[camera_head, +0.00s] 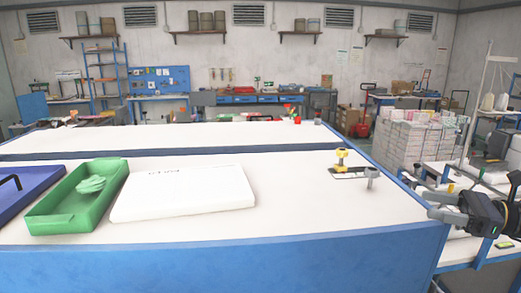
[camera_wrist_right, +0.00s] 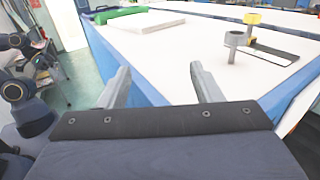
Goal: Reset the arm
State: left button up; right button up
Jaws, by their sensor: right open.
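My right gripper (camera_head: 438,204) is at the right of the head view, beyond the table's right edge. In the right wrist view my right gripper (camera_wrist_right: 162,85) has its two fingers wide apart with nothing between them. My left gripper is not in the head view. On the white table (camera_head: 300,205) a small fixture (camera_head: 350,172) with a yellow knob and a grey post stands near the right edge. It also shows in the right wrist view (camera_wrist_right: 270,50), apart from the fingers.
A white slab (camera_head: 185,195) lies mid-left on the table. Left of it are a green tray (camera_head: 60,215) holding pale green gloves (camera_head: 95,184) and a blue tray (camera_head: 30,185) with a black item. The table is clear between slab and fixture. White stacks (camera_head: 415,140) stand beyond its right side.

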jog(key=s+a+f+n+g+h, duration=0.1)
jog(key=s+a+f+n+h, duration=0.25)
jog(key=s+a, duration=0.3)
jog(key=s+a+f+n+g+h, duration=0.2)
jog(key=s+a+n, duration=0.3)
jog(key=a, duration=0.3)
jog(key=s+a+f+n+h, duration=0.2)
jog(key=s+f+n+h, duration=0.1)
jog(key=s+f+n, duration=0.3)
jog(key=s+a+f+n+t+h, duration=0.1)
jog(key=s+a+f+n+h, duration=0.1)
jog(key=s+f+n+h, duration=0.2)
jog(key=s+f+n, duration=0.3)
jog(key=f, duration=0.1)
jog(key=shift+s+f, duration=0.35)
jog(key=shift+f, duration=0.05)
